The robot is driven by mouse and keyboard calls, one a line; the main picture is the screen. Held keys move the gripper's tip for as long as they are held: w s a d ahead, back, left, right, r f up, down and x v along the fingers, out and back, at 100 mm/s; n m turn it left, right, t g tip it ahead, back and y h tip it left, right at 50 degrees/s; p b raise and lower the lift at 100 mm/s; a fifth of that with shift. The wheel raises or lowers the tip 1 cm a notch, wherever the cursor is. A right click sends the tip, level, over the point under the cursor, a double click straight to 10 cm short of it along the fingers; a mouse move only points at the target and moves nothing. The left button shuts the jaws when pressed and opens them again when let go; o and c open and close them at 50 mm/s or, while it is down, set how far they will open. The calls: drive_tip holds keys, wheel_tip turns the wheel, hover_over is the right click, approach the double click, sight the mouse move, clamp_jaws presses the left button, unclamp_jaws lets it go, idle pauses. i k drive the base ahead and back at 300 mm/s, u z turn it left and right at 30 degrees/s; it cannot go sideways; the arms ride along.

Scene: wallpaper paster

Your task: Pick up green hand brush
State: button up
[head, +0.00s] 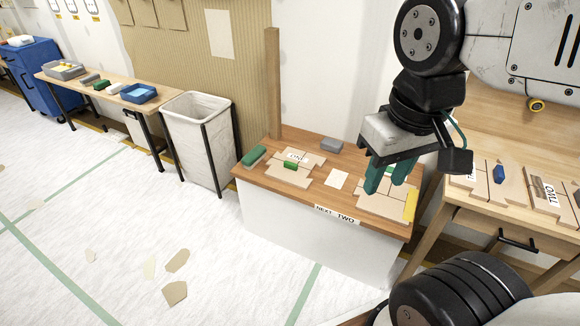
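A green block-shaped item with a paler lower side, which looks like the green hand brush (253,155), lies at the left end of the middle wooden table (325,196). A smaller green piece (291,165) lies on the pale panels to its right. My gripper (388,180) has teal fingers and hangs over the right part of this table, well to the right of the brush. The fingers look apart, and I see nothing held between them. The gripper hides part of the panels behind it.
A wooden post (273,82) rises at the table's back left. A grey block (331,146) and a white sheet (337,179) lie on the table. A lined bin (197,135) stands to the left. The floor in front is open, with scattered paper scraps (176,262).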

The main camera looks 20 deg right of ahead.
sight(249, 161)
drive_tip(key=u, duration=0.7)
drive_tip(key=i, duration=1.35)
drive_tip(key=z, duration=0.55)
drive_tip(key=i, duration=0.5)
drive_tip(key=z, duration=0.55)
